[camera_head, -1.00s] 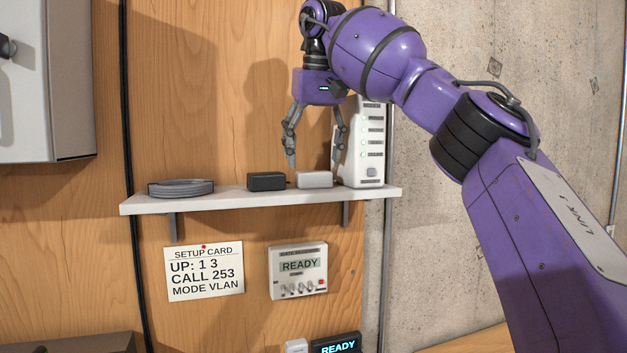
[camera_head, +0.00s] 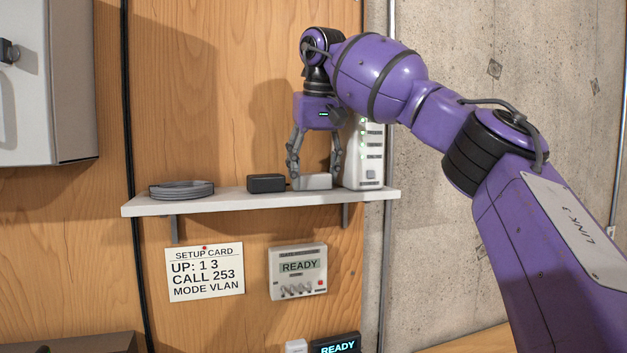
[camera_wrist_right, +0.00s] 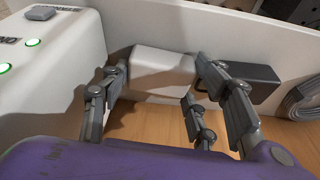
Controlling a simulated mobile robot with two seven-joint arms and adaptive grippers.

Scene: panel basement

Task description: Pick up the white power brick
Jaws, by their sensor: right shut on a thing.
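The white power brick (camera_head: 314,182) is on the wall shelf, between a black brick and a white router. It also shows in the right wrist view (camera_wrist_right: 163,70), between the fingers. My right gripper (camera_head: 314,180) points down from above and is shut on the white power brick, with a finger on each side. In the right wrist view my right gripper (camera_wrist_right: 160,75) has its fingertips at the brick's two sides. No gap between the brick and the shelf can be made out. My left gripper is not in view.
The black brick (camera_head: 266,183) sits close to the left finger. The white router (camera_head: 368,165) stands close on the right. A grey cable coil (camera_head: 181,189) lies at the left on the shelf (camera_head: 230,202). A grey wall cabinet (camera_head: 45,85) hangs at the upper left.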

